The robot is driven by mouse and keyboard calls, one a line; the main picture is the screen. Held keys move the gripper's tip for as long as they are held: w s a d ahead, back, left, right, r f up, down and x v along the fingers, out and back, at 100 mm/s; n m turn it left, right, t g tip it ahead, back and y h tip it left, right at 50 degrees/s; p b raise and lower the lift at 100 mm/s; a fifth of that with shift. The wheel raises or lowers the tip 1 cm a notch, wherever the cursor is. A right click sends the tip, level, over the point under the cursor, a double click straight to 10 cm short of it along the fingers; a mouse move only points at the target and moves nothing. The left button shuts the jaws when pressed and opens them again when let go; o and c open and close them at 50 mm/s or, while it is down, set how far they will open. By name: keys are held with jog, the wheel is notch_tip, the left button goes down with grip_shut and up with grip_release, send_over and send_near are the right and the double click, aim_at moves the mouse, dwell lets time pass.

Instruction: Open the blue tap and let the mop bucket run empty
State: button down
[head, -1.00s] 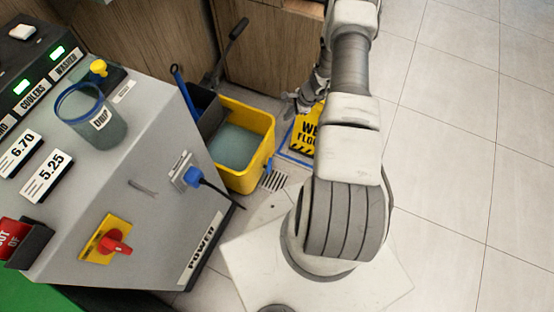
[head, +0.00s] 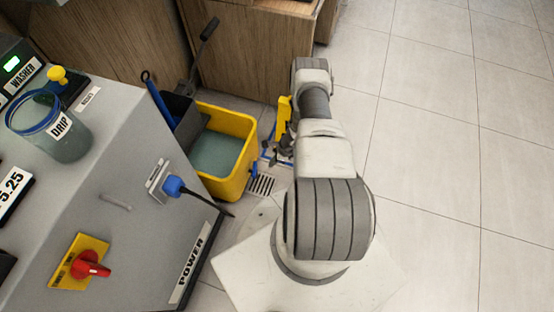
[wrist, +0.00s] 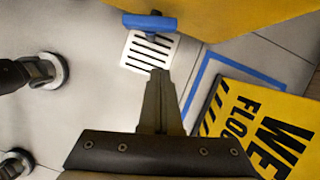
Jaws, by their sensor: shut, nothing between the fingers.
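The yellow mop bucket (head: 246,150) stands on the floor beside the grey machine, with murky grey-green water (head: 214,153) in it. The blue tap (head: 254,170) is low on its right side. In the wrist view the tap's blue handle (wrist: 150,22) lies crosswise at the top, over the slotted floor drain (wrist: 148,52). My gripper (wrist: 160,72) is shut and empty, its tips pointing at the drain's near edge and apart from the tap in the picture. In the head view my arm partly hides the gripper. Whether water flows cannot be seen.
A yellow wet-floor sign (wrist: 265,120) is close right of my gripper, near a blue outline (wrist: 201,70). The grey machine (head: 130,190) has a blue plug (head: 174,186) with a cable on its side. A wooden cabinet (head: 250,50) stands behind. The tiled floor at right is clear.

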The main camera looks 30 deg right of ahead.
aim_at(254, 169)
jog(key=shift+w+a+f+b, duration=0.3)
jog(key=shift+w+a, duration=0.4)
jog(key=shift+a, duration=0.2)
jog(key=shift+w+a+f+b, duration=0.25)
jog(key=shift+w+a, duration=0.4)
jog(key=shift+a, duration=0.2)
jog(key=shift+p, duration=0.35)
